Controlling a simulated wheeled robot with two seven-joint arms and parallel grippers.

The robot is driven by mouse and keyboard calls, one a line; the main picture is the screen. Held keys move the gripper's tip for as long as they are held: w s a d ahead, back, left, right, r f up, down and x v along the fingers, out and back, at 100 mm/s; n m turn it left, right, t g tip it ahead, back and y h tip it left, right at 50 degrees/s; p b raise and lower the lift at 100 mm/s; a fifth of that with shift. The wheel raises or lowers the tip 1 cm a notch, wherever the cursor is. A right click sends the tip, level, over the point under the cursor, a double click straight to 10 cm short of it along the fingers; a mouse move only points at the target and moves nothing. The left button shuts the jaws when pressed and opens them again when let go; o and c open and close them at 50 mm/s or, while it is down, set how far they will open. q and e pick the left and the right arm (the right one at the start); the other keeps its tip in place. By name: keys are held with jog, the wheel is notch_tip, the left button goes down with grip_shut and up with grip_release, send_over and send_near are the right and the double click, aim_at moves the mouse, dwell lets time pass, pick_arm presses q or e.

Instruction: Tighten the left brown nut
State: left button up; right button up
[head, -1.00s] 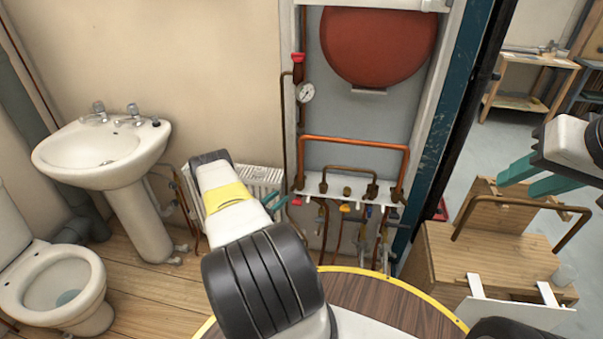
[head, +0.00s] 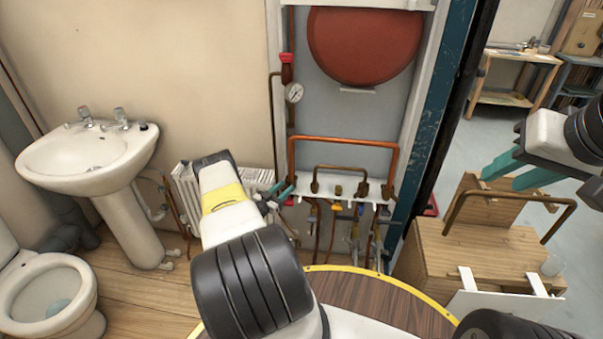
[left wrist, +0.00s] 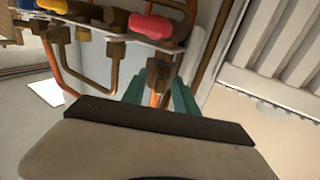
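In the head view my left gripper (head: 278,196) is at the rail's left end. Another brown nut (left wrist: 115,47) is on the left end of the smaller brown pipe (head: 340,168). My right gripper (head: 512,176) is open and empty at the right. Contact at the nut cannot be told.
A red valve handle (left wrist: 150,26) is close to the left gripper. A white radiator (head: 181,190) stands left of the rail. A red tank (head: 362,45) and gauge (head: 294,92) are above. A wooden bench (head: 455,250) with a bent pipe (head: 570,212) is at the right.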

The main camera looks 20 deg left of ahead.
pick_arm(q)
grip_shut()
jog(key=shift+w+a+r+m+g+h, duration=0.1)
jog(key=shift+a+m+g+h, duration=0.15)
jog(key=shift+m+h, duration=0.35)
jog(key=shift+w+a+r+m+g+h, duration=0.1)
jog(key=shift+a+m+g+h, duration=0.15)
jog(key=shift+h, duration=0.55)
jog(key=shift+d, duration=0.1)
jog(key=shift+o, duration=0.3)
grip_release()
jog(key=v, duration=0.8)
jog(key=shift+f, duration=0.25)
